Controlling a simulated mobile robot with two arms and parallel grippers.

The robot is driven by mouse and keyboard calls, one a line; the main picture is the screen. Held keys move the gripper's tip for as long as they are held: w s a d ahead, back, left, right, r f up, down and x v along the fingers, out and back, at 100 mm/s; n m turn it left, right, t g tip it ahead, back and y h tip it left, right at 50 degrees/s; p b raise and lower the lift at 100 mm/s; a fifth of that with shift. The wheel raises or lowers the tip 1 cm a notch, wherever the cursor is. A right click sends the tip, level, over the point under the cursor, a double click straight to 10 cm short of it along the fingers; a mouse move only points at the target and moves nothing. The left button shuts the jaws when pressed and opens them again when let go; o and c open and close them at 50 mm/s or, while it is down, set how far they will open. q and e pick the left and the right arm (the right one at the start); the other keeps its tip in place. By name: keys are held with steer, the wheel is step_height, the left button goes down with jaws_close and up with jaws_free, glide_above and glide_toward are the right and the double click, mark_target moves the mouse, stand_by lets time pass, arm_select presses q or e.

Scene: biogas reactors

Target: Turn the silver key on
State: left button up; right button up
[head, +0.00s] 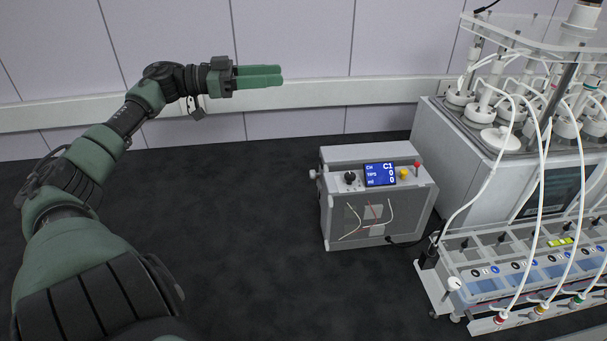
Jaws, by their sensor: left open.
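A grey control box (395,213) with a small blue display (380,174) stands on the dark bench, right of centre. On its sloped top are a black knob (350,177), a yellow button (404,174) and a red-tipped part (417,165). A small silvery part (312,174) sticks out at its left side. I cannot make out for certain which part is the silver key. My left gripper (281,76) is open and empty, its green fingers pointing right. In the picture it is above and left of the box, clear of it. My right gripper is out of view.
A large reactor unit (455,165) with bottles and white tubes stands at the right. A rack with coloured ports (475,283) stands in front of it, with tubes arching above. The dark bench (250,240) left of the box is bare. A pale wall ledge runs behind.

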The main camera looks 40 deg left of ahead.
arm_select(q)
step_height(320, 180, down, 15)
steer(key=b, duration=2.8)
glide_toward(315, 174)
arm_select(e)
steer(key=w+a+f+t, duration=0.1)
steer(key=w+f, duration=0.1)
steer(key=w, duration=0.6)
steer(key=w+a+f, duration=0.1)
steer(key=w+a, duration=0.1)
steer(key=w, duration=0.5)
arm_select(q)
steer(key=b+x, duration=0.4)
steer(key=x, duration=0.3)
steer(key=shift+w+a+f, duration=0.25)
steer(key=shift+a+f, duration=0.05)
steer(key=shift+f, duration=0.15)
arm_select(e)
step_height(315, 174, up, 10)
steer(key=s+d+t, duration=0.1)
arm_select(q)
steer(key=shift+c, duration=0.3)
jaws_close()
